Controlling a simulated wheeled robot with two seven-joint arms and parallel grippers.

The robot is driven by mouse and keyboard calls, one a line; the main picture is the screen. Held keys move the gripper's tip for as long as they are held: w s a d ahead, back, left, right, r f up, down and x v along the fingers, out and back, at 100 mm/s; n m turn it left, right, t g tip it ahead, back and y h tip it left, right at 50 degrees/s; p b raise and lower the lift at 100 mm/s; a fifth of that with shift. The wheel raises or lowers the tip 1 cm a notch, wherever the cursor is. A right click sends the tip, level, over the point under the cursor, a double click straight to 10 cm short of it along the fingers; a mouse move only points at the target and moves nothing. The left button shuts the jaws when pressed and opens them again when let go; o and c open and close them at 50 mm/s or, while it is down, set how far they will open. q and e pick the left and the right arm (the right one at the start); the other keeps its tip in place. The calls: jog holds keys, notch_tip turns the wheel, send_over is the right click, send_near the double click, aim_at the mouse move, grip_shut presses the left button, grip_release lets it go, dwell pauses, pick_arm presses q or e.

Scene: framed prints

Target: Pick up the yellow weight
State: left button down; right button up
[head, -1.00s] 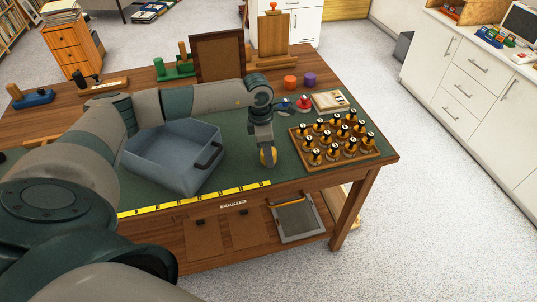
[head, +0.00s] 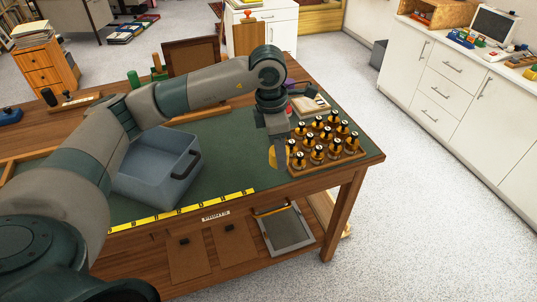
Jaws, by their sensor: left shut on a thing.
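My left gripper (head: 279,152) is shut on the yellow weight (head: 273,157). The weight hangs at the fingertips just left of the wooden block of brass pieces, partly hidden by the fingers. It appears to be above the green mat (head: 225,165), but the exact height is hard to tell. My right gripper is not in view.
A wooden block (head: 355,155) with several black-topped brass pieces stands close on the right. A blue-grey bin (head: 150,185) is on the left. A yellow tape measure (head: 180,209) lies along the front edge. A pale board (head: 312,106) lies behind the block.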

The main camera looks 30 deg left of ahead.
pick_arm(q)
jog(key=shift+s+d+r, duration=0.1)
jog(key=shift+d+r, duration=0.3)
jog(key=shift+d, duration=0.15)
jog(key=shift+s, duration=0.1)
